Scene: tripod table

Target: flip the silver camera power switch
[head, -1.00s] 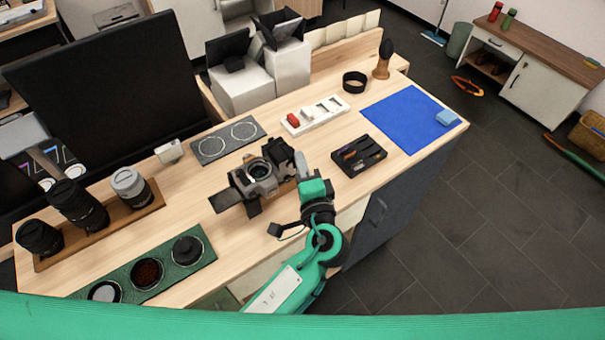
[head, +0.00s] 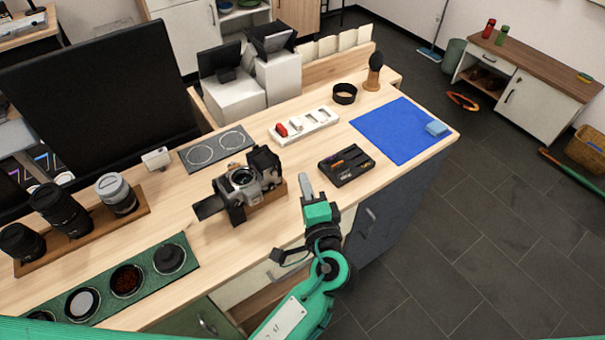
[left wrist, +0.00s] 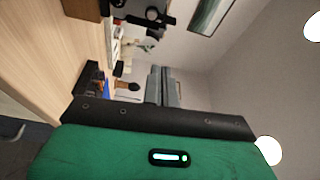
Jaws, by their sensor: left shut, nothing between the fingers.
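The silver camera (head: 236,184) sits on a wooden stand (head: 268,198) in the middle of the table in the head view. Its lens mount is open to view and a dark flap sticks out at its left. Its power switch is too small to make out. My left gripper (head: 304,181) is shut and empty, just right of the camera and apart from it, over the front part of the table. In the left wrist view, a dark thing that may be part of the camera (left wrist: 150,15) shows at the top. My right gripper is not in view.
A black tray (head: 336,177) with small items lies just right of my left gripper. Behind stand a white battery holder (head: 318,130) and a grey mat (head: 190,157). Lenses on a wooden board (head: 140,212) and a green filter mat (head: 105,318) are left. A blue cloth (head: 385,145) lies right.

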